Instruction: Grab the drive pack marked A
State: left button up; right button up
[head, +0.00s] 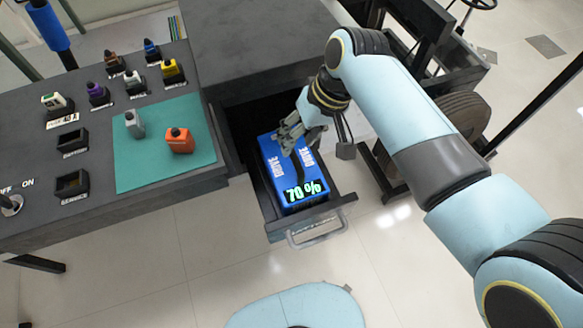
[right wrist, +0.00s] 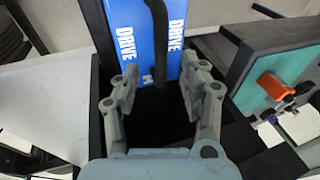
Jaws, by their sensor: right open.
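A blue drive pack (head: 283,167) sits in the open drawer (head: 341,207) under the bench. It has white DRIVE lettering, a green 70 % display on its front end and a black handle (head: 284,183) along its top. I cannot read a letter A on it. My right gripper (head: 291,137) is over the pack's back end. In the right wrist view its jaws (right wrist: 160,77) are spread and empty, with the blue pack (right wrist: 126,30) and its handle (right wrist: 160,40) beyond and between the fingertips. I cannot tell whether they touch the pack. My left gripper is not in view.
A black wheeled frame (head: 427,25) stands at right. The floor in front is mostly clear.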

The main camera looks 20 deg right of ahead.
aim_at(291, 165)
jog(key=x, duration=0.4)
jog(key=shift+a+f, duration=0.1)
jog(key=shift+f, duration=0.25)
jog(key=shift+c, duration=0.2)
grip_shut()
jog(key=shift+r, duration=0.15)
